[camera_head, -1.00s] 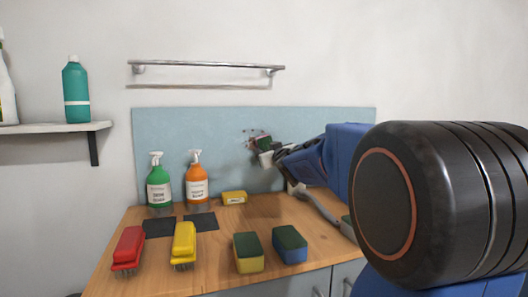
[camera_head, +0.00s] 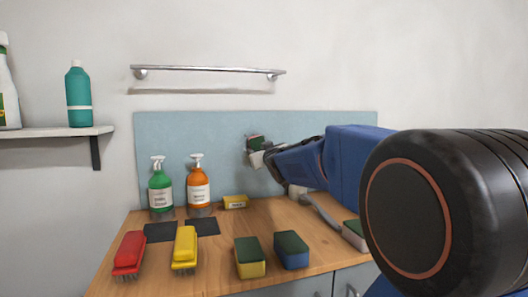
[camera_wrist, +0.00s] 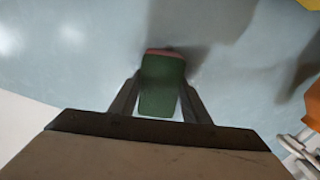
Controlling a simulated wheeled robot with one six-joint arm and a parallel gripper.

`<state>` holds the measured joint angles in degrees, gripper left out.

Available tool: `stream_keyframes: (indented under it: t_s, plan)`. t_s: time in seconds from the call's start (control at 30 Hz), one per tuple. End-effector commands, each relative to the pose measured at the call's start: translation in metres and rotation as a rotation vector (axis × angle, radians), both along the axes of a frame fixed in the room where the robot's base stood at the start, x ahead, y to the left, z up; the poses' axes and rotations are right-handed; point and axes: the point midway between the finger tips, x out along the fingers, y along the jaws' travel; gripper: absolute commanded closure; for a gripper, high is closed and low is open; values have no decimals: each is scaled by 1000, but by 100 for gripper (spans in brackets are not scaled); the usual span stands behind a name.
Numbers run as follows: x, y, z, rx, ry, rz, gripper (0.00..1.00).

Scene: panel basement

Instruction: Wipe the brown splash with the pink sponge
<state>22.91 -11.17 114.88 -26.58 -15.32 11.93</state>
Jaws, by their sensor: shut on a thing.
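My gripper (camera_head: 262,155) is shut on the pink sponge (camera_head: 254,142) at the light blue wall panel. In the wrist view, my gripper (camera_wrist: 160,92) has a finger on each side of the sponge (camera_wrist: 161,90). Its green scouring face points at the camera, and a pink strip shows at its far edge. The sponge is close to the panel; I cannot tell if it touches. No clear brown splash shows now; the sponge and gripper cover the spot where dark specks showed earlier.
On the wooden counter (camera_head: 215,275) stand a green soap bottle (camera_head: 160,190) and an orange one (camera_head: 198,185). A red brush (camera_head: 130,254), a yellow brush (camera_head: 185,249), a yellow sponge (camera_head: 250,259) and a blue sponge (camera_head: 290,252) lie in front. A metal rail (camera_head: 205,69) hangs above.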

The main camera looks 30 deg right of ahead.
Motion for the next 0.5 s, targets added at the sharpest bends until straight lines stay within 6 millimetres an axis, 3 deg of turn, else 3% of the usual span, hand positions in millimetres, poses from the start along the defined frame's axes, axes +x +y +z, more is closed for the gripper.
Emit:
stream_keyframes:
  t_s: [0.5]
  plan:
    - [8,30,0,1,-1,5,81]
